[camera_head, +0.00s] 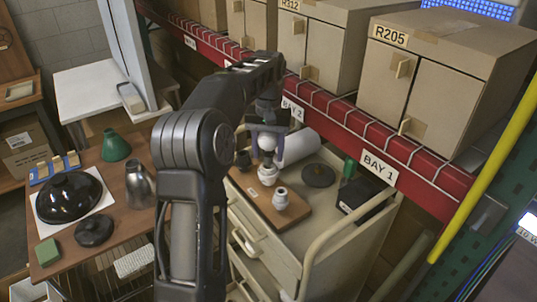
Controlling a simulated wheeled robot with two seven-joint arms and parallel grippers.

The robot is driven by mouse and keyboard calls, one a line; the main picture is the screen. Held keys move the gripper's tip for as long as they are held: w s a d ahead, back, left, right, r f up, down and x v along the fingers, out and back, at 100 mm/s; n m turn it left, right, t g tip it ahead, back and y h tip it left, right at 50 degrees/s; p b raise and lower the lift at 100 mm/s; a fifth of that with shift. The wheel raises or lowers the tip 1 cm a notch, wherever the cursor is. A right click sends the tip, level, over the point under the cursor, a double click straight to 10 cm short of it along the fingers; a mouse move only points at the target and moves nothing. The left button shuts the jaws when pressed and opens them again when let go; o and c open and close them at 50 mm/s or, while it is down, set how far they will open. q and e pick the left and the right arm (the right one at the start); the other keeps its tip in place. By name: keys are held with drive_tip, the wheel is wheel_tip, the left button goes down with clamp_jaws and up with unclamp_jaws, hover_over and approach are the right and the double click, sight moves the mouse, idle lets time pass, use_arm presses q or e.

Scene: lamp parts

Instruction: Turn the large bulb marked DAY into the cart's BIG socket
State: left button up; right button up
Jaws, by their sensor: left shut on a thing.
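My left gripper (267,129) points down over the cart (280,252) and is shut on a white bulb (267,143). The bulb is upright, directly above a white socket (267,174) on a brown board (250,193). The bulb's lower end meets the socket in the picture; I cannot tell how deep it sits. A second white socket (281,199) stands nearer on the same board and looks empty. Markings on the bulb and sockets are too small to read. My right gripper is not in view.
Also on the cart are a white cylinder (297,147), a dark round disc (318,175) and a black box (361,197). A red shelf beam (345,132) with cardboard boxes (445,75) runs close behind. A wooden table (135,217) at left holds a glossy black dome (68,197).

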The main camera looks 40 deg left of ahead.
sight(268, 163)
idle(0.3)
use_arm(q)
drive_tip(key=shift+f+b, duration=0.7)
drive_tip(key=shift+f, duration=0.5)
drive_tip(key=shift+f, duration=0.55)
idle(0.7)
idle(0.4)
drive_tip(key=o, duration=0.6)
drive_tip(key=shift+c, duration=0.2)
drive_tip(key=c, duration=0.6)
drive_tip(key=shift+o, duration=0.2)
drive_tip(key=shift+s+f, duration=0.1)
drive_tip(key=shift+f, duration=0.1)
